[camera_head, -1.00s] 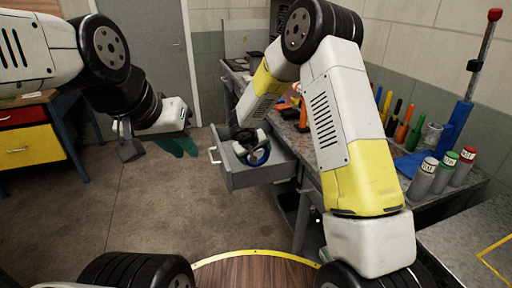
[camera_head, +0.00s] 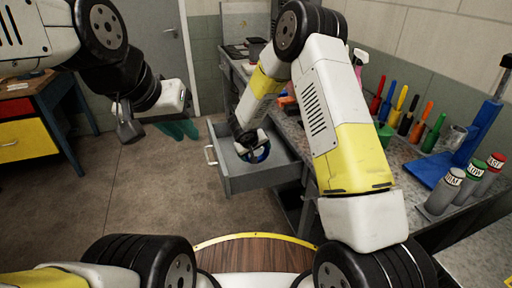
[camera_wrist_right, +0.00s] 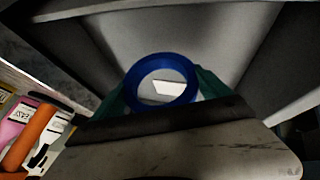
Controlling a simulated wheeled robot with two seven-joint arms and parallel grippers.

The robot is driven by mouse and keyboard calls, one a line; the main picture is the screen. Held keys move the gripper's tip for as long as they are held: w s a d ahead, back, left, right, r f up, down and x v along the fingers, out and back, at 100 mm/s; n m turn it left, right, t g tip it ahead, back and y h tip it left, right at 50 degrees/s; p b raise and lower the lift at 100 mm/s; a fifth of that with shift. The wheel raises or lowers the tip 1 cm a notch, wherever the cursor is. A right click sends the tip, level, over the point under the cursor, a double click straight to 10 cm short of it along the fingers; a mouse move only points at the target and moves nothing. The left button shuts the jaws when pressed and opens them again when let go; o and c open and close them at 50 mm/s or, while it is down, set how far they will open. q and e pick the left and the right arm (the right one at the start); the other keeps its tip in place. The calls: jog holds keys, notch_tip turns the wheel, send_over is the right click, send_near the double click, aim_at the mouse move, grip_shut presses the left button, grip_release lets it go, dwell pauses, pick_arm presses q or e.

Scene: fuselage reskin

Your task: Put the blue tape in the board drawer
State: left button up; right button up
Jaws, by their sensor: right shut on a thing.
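The blue tape (camera_head: 264,152) is a blue ring inside the open grey drawer (camera_head: 240,184) of the workbench. In the right wrist view the tape (camera_wrist_right: 161,61) sits between the green fingers of my right gripper (camera_wrist_right: 163,88), which is shut on its outer sides. The drawer's grey walls (camera_wrist_right: 218,35) surround it there. I cannot tell whether the tape touches the drawer floor. In the head view my right gripper (camera_head: 252,146) reaches down into the drawer from above and partly hides the tape. My left gripper (camera_head: 181,130) hangs over open floor, left of the drawer; its opening is unclear.
The workbench (camera_head: 290,122) runs along the right wall. It carries several coloured-handled tools (camera_head: 402,105), a blue stand (camera_head: 450,165) and capped grey bottles (camera_head: 445,190). A blue-legged cabinet with red and yellow drawers (camera_head: 22,140) stands at left. The floor (camera_head: 140,200) between is clear.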

jog(key=shift+f, duration=1.9)
jog(key=shift+f, duration=0.15)
jog(key=o, duration=1.3)
jog(key=shift+c, duration=0.2)
